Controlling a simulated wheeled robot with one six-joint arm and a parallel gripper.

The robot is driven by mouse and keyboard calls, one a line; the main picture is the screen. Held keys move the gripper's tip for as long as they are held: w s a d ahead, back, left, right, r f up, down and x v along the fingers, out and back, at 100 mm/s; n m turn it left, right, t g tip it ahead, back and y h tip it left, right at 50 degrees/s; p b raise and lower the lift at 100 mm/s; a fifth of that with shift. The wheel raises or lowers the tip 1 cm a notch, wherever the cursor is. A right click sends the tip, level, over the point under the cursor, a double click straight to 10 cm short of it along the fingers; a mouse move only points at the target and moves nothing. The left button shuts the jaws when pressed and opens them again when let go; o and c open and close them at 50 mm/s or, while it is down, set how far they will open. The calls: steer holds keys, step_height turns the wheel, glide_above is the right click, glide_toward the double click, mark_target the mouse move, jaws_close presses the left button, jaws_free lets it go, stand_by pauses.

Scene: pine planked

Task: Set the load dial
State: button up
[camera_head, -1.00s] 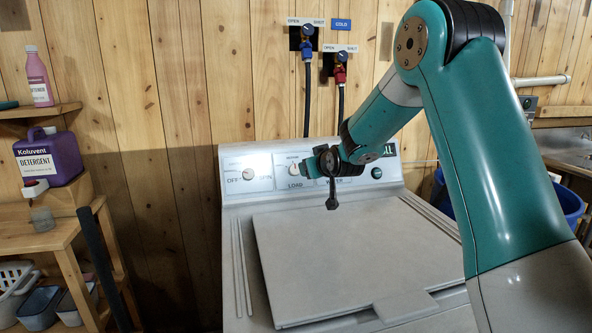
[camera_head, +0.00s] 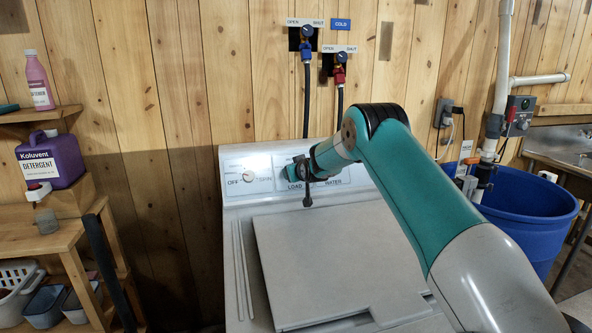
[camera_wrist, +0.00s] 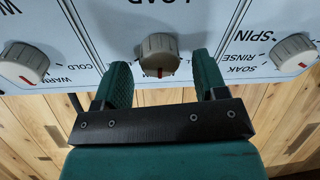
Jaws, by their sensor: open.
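The load dial (camera_wrist: 158,55) is a light grey knob with a red mark, under the upside-down word LOAD in the wrist view. It sits on the washer's white control panel (camera_head: 234,190). My gripper (camera_wrist: 162,72) is open, with one green finger on each side of the dial. Whether the fingers touch it I cannot tell. In the head view my gripper (camera_head: 292,173) is at the panel above the word LOAD and hides the dial.
The cycle dial (camera_head: 248,176) is left of my gripper; the water dial (camera_wrist: 22,62) shows in the wrist view. The closed washer lid (camera_head: 330,265) lies below. Taps (camera_head: 307,32) and hoses are above. A blue barrel (camera_head: 530,215) stands right, shelves with detergent (camera_head: 50,160) left.

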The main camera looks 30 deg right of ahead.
steer(key=shift+w, duration=0.1)
steer(key=shift+c, duration=0.5)
steer(key=c, duration=0.8)
steer(key=shift+c, duration=0.2)
steer(key=shift+f+m+b, duration=0.15)
steer(key=shift+m+b, duration=0.15)
steer(key=shift+b, duration=0.2)
steer(key=shift+f+m+b, duration=0.1)
steer(key=shift+m+b, duration=0.9)
steer(key=shift+b, duration=0.15)
steer(key=m+b, duration=0.3)
steer(key=shift+m+h, duration=0.4)
steer(key=m+b, duration=0.4)
steer(key=m, duration=0.2)
steer(key=shift+h, duration=0.3)
steer(key=shift+r, duration=0.2)
